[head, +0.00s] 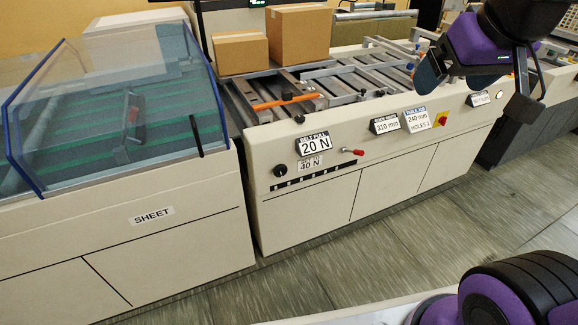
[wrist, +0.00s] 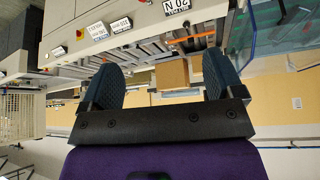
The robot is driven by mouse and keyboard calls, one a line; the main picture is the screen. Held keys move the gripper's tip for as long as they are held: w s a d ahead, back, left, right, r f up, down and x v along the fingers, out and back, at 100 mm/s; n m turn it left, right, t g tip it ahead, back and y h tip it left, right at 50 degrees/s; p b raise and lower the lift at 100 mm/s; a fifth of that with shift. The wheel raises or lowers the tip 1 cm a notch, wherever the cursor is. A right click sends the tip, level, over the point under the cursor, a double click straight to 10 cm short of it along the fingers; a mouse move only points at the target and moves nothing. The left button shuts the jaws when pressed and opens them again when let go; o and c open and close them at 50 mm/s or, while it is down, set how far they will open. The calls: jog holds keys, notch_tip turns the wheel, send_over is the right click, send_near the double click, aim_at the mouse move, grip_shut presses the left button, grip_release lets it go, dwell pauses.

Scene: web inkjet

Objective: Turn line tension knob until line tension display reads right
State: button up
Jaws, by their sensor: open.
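A black round knob (head: 281,171) sits on the front panel of the beige machine, above a dark strip. To its upper right a white sign (head: 314,144) reads 20 N; its small heading is hard to read. A lower sign (head: 310,161) reads 40 N. The upper sign also shows upside down at the top of the wrist view (wrist: 176,5). My gripper (head: 476,85) is open and empty at the upper right, high and well right of the knob. In the wrist view its two fingers (wrist: 162,80) are spread with nothing between them. The knob cannot be made out there.
A red-tipped lever (head: 352,151) juts from the panel right of the signs. Farther right are more signs and a red-yellow switch (head: 440,120). Cardboard boxes (head: 300,35) stand on top. A clear-covered sheet unit (head: 120,110) adjoins at left. The floor (head: 440,220) in front is clear.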

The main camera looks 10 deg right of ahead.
jog(key=w+a+f+t, duration=0.2)
jog(key=w, duration=1.1)
jog(key=n+t+y, duration=0.2)
jog(key=t+y, duration=0.3)
jog(key=t, duration=0.2)
send_over(281, 172)
jog(key=s+d, duration=0.4)
jog(key=s, duration=0.1)
notch_tip(281, 172, down, 43)
jog(key=s+a+f+t, duration=0.15)
jog(key=s+f, duration=0.35)
jog(key=f, duration=0.6)
jog(key=shift+t, duration=0.35)
jog(key=x, duration=1)
jog(key=shift+w+d, duration=0.15)
jog(key=shift+w, duration=0.15)
